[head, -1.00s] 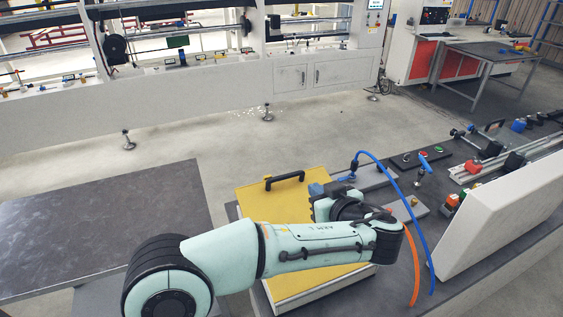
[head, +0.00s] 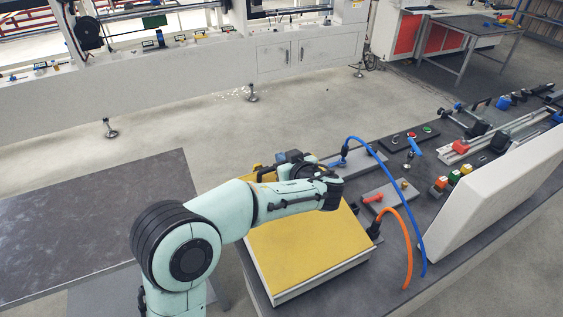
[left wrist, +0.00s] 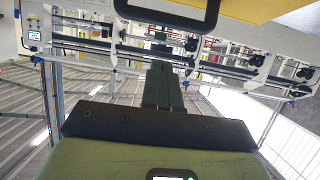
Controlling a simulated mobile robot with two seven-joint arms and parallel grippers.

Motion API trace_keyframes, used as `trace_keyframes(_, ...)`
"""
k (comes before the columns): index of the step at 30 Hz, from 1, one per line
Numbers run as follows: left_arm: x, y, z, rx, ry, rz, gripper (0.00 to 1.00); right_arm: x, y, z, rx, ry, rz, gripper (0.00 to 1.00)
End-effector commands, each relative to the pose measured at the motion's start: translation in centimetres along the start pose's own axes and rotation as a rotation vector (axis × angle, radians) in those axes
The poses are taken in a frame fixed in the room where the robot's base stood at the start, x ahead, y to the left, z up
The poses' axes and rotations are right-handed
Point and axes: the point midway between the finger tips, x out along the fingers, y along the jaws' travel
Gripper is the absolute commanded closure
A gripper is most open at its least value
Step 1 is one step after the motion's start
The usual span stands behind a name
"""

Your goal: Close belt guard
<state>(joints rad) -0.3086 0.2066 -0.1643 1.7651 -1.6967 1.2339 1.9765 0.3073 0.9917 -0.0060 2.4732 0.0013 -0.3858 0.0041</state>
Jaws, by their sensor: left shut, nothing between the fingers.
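The belt guard appears to be the yellow panel (head: 310,250) on the bench, with pale sides under its front edge. I cannot tell whether it is fully down. My left arm reaches across it and hides its far part. In the left wrist view, a black bar handle (left wrist: 172,19) crosses the top, with a strip of the yellow panel (left wrist: 245,8) beside it. My left gripper (left wrist: 163,86) is shut and empty, pointing toward the handle; contact is not clear. In the head view my arm mostly hides the handle. My right gripper is not in view.
A blue hose (head: 398,185) and an orange hose (head: 410,245) arch just right of the panel. A tilted white panel (head: 495,195) stands farther right. Small coloured blocks and a button plate (head: 411,140) lie behind. A grey table (head: 90,225) is at left.

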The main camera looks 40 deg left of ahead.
Motion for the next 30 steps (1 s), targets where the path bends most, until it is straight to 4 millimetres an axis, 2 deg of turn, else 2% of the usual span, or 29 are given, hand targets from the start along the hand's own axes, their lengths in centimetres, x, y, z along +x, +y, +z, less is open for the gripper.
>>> trace_keyframes(3, 1.2, 0.0, 1.5, 0.007, -0.003, 0.0, 1.0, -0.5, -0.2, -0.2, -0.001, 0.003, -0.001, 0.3)
trace_keyframes(7, 2.0, 0.1, 2.4, 0.005, -0.003, 0.001, 1.0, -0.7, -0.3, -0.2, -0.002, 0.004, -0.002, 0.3)
trace_keyframes(21, 2.4, 0.0, 2.8, 0.003, -0.011, -0.001, 1.0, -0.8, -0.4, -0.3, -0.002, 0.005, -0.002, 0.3)
trace_keyframes(26, 3.7, -0.2, 3.8, 0.006, -0.122, -0.012, 1.0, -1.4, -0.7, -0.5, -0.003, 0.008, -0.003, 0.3)
trace_keyframes(30, 5.3, -0.1, 5.6, 0.001, -0.262, -0.008, 1.0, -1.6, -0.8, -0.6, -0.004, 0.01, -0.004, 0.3)
